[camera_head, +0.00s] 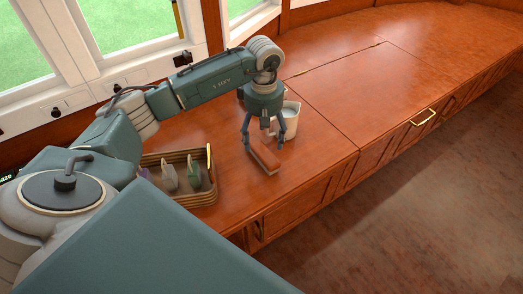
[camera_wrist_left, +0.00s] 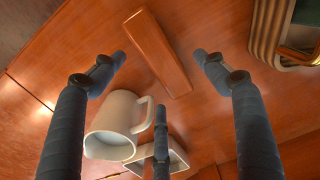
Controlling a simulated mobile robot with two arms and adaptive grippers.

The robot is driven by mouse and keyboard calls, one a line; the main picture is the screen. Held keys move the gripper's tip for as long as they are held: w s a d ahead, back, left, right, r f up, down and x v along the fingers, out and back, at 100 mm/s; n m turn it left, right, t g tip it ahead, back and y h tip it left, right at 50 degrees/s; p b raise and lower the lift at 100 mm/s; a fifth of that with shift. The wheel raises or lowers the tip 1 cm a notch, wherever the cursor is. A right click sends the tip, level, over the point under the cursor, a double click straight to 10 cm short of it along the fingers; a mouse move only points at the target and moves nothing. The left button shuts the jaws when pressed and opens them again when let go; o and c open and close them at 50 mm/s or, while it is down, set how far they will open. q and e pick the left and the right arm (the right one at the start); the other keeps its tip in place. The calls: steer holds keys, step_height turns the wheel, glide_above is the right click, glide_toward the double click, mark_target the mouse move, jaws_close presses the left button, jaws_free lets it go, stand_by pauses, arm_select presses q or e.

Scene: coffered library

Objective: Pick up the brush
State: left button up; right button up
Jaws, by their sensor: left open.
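The brush (camera_head: 265,160) looks like a reddish-brown wooden block lying on the wooden counter. My left gripper (camera_head: 262,143) points down just above the brush in the head view. Its fingers are spread, and it is open and empty in the left wrist view (camera_wrist_left: 160,65). My right gripper is not in either view.
A white mug (camera_head: 290,118) stands just behind the gripper; in the wrist view the mug (camera_wrist_left: 118,125) is close to one finger. A brass-edged tray (camera_head: 210,178) with several small items sits to the left. Counter (camera_head: 345,90) to the right is clear.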

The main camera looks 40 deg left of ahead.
mark_target(265, 148)
arm_select(q)
steer(key=shift+f, duration=0.8)
steer(key=f, duration=0.3)
steer(key=f+b, duration=0.1)
steer(key=f, duration=0.1)
steer(key=shift+d, duration=0.3)
steer(key=shift+r, duration=0.1)
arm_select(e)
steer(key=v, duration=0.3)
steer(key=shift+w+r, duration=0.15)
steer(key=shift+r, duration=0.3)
arm_select(q)
steer(key=shift+c, duration=0.5)
steer(key=c, duration=1.3)
